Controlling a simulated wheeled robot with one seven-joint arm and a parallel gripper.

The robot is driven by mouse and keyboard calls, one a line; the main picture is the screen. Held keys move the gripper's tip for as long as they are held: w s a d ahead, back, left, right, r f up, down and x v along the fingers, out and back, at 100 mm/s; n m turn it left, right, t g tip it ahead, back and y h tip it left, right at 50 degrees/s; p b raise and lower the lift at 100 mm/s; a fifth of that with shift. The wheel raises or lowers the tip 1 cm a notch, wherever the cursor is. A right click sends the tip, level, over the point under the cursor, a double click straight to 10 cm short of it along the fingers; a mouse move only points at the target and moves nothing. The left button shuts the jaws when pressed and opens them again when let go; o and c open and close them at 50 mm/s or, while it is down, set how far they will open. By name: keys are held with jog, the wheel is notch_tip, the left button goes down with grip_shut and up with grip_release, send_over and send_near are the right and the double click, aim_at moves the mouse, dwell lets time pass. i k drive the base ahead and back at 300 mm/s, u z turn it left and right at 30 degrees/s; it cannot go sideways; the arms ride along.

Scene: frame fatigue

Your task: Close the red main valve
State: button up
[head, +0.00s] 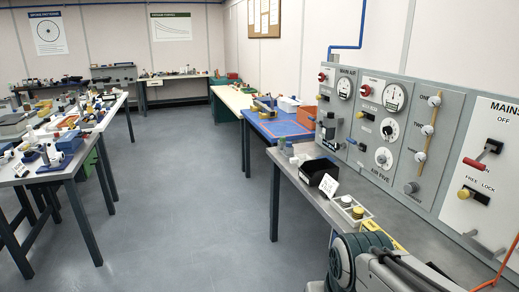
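A grey wall panel stands on the right. A red knob (322,76) sits at its upper left, beside the label "MAIN AIR" (348,71) and a round gauge (344,88). A second, similar red knob (365,90) sits just to its right, beside another gauge (394,97). The knobs are small in the picture, and I cannot tell whether either valve is open or shut. A part of my arm shows at the bottom right, well below and nearer than the red knobs. My gripper is not in view.
Below the panel runs a grey bench (306,193) with a black box (319,178), a white card (329,185) and small parts. A mains switch (483,160) with a red handle is at the far right. Cluttered tables stand left. The grey floor (190,220) between is clear.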

aim_at(321, 76)
jog(key=z, duration=0.05)
jog(key=i, duration=1.45)
jog(key=u, duration=0.75)
jog(key=i, duration=1.7)
jog(key=z, duration=0.75)
